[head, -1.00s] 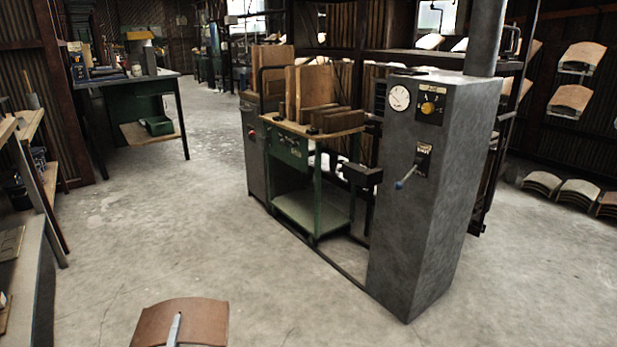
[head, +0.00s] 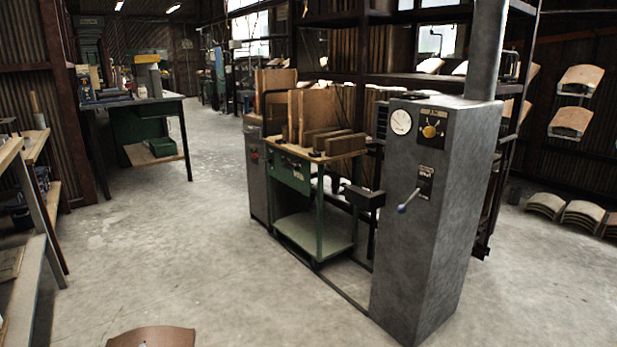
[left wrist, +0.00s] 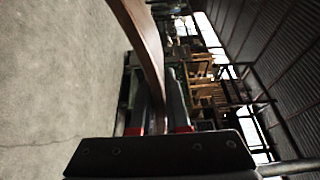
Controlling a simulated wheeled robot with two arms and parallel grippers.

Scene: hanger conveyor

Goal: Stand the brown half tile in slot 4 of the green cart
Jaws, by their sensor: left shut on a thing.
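The brown half tile (head: 150,338) shows only its curved top edge at the bottom of the head view. In the left wrist view the tile (left wrist: 147,45) is a curved brown strip seen edge-on. My left gripper (left wrist: 157,128), with red pads, is shut on it; in the head view this gripper is below the frame. My right gripper is in neither view.
A grey machine cabinet (head: 425,230) with a gauge and lever stands right of centre. A dark table (head: 135,101) with green below is at the back left. A workbench (head: 28,280) lines the left edge. Curved tiles (head: 580,214) lie at the far right. The concrete floor (head: 180,250) is open left of centre.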

